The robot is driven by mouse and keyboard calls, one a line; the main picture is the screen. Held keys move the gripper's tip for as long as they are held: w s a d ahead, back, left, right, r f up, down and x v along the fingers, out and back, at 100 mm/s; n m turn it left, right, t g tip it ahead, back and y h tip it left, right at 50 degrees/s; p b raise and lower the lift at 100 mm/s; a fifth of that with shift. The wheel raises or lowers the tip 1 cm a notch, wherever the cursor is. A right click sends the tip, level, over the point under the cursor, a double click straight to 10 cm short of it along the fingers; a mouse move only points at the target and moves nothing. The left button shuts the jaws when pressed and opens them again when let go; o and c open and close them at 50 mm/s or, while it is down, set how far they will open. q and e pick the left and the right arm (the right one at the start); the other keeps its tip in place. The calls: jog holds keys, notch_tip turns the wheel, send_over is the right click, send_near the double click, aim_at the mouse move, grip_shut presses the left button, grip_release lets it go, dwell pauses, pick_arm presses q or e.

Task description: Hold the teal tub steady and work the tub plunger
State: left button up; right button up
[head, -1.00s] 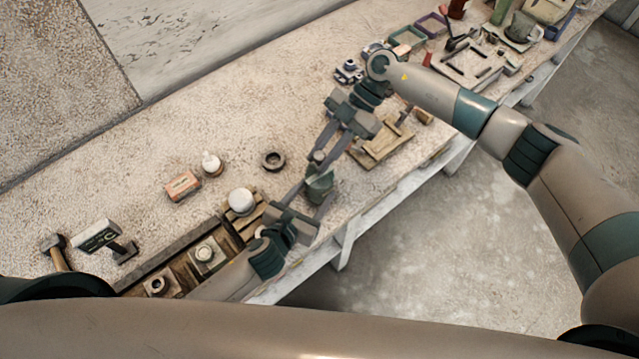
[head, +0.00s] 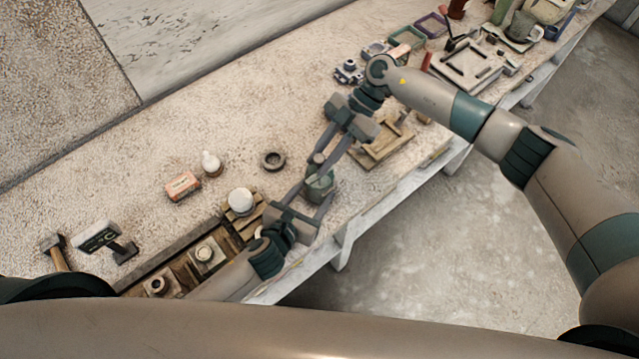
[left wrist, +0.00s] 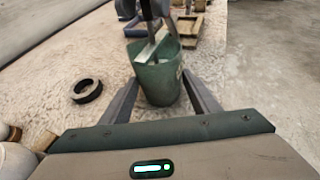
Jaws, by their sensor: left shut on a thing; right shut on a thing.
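The teal tub (head: 322,191) stands upright near the front edge of the workbench. My left gripper (head: 319,187) is shut on it, one finger on each side. In the left wrist view the tub (left wrist: 160,86) sits between the fingers, its rim open toward me. The tub plunger (head: 318,158) rises from the tub. My right gripper (head: 320,162) is shut on the plunger just above the tub. In the left wrist view a pale plunger part (left wrist: 152,46) shows slanting at the rim; its lower end is hidden inside the tub.
A dark ring (head: 273,160) lies left of the tub. A white round-topped item (head: 241,201) is close to my left gripper. A wooden frame (head: 381,150) lies to the right, beyond my right gripper. The bench's middle left is mostly clear.

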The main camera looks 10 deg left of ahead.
jog(key=shift+f, duration=1.4)
jog(key=o, duration=1)
jog(key=shift+r, duration=0.2)
jog(key=shift+c, duration=0.2)
jog(key=shift+r, duration=3.4)
